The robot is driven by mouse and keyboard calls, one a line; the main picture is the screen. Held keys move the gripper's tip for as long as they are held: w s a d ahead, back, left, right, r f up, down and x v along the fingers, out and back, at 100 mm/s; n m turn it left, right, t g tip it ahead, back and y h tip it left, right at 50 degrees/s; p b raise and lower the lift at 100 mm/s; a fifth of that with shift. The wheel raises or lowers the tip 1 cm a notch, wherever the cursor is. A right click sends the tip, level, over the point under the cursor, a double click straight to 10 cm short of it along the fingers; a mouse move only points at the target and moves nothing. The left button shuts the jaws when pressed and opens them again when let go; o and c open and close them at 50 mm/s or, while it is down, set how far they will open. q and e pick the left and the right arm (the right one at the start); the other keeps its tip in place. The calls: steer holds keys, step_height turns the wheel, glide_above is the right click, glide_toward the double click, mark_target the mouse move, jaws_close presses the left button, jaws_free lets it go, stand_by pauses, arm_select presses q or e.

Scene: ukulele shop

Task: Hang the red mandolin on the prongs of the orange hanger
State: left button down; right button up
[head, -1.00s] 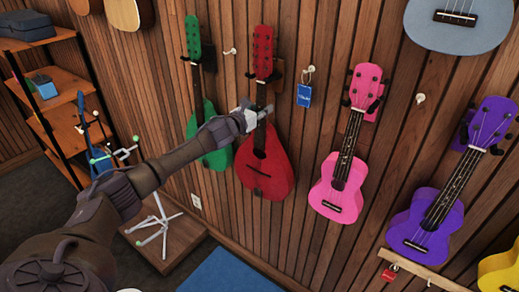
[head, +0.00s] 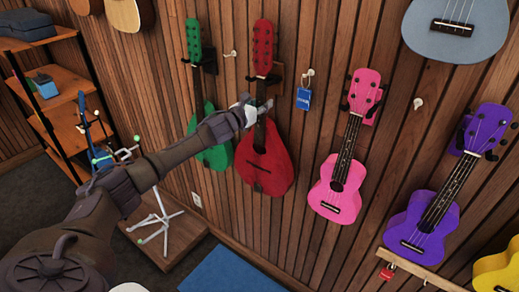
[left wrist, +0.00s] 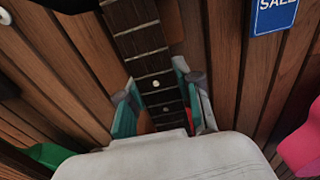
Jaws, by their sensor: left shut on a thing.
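The red mandolin (head: 264,168) is upright, close in front of the slatted wall. My left gripper (head: 256,109) is shut on its neck, between the headstock and the body. In the left wrist view the fretted neck (left wrist: 142,45) runs between the teal finger pads of the gripper (left wrist: 160,100). The orange hanger (head: 278,75) is on the wall behind the lower headstock and is partly hidden by it. Dark prongs show beside the neck. I cannot tell whether the mandolin's weight rests on them. My right gripper is not in view.
A green mandolin (head: 213,152) hangs close on the left. A blue sale tag (head: 304,98) hangs from a hook just right of the hanger. A pink ukulele (head: 340,183) and a purple ukulele (head: 425,220) hang farther right. A white stand (head: 155,222) is below my left arm.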

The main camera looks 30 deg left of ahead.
arm_select(q)
steer(key=shift+r, duration=0.15)
steer(key=shift+s+a+b, duration=0.2)
steer(key=shift+s+b, duration=0.2)
steer(key=shift+s, duration=2.2)
steer(key=shift+s+a+b, duration=0.15)
steer(key=shift+s+b, duration=0.45)
steer(key=shift+s, duration=0.85)
steer(key=shift+s+a+b, duration=0.1)
steer(key=shift+s+b, duration=0.5)
steer(key=shift+s, duration=0.85)
